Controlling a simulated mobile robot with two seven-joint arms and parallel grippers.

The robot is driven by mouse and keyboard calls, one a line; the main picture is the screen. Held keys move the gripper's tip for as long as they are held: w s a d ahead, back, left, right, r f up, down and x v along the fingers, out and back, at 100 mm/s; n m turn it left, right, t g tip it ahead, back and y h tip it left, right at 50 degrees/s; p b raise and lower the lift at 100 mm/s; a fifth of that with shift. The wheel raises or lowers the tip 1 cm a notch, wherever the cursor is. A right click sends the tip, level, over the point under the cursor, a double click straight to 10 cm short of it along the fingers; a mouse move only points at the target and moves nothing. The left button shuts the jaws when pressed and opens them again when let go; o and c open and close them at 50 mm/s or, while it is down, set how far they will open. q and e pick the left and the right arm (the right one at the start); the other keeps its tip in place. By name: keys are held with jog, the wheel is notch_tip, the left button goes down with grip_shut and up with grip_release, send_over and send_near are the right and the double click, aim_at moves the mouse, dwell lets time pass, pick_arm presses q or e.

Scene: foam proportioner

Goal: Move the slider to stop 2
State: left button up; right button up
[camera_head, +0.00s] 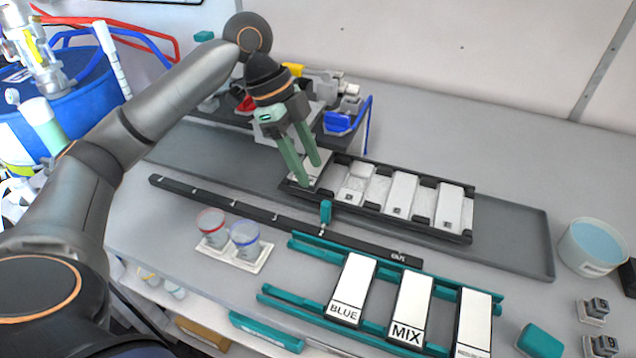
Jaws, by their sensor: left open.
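The slider appears to be the small upright teal tab (325,212) on a long black rail (240,208) that runs diagonally across the table. The tab is right of the rail's middle. The rail carries several small pale marks, too small to read, and a label near its right end. My left gripper (309,175) has green fingers. It is open, pointing down over the left end of a black rack (455,236), beyond the rail and apart from the tab. A pale block (318,160) shows around its fingertips; I cannot tell whether they touch it.
Several pale blocks sit in the rack, on a dark grey tray (515,245). Two cups (245,238) stand in front of the rail. Teal rails hold plates marked BLUE (353,285) and MIX (410,305). A bowl (592,245) stands at the right.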

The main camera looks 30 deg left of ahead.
pick_arm(q)
jog(key=v, duration=0.2)
jog(key=shift+a+r, duration=0.2)
jog(key=shift+r, duration=0.15)
jog(key=shift+s+f, duration=0.1)
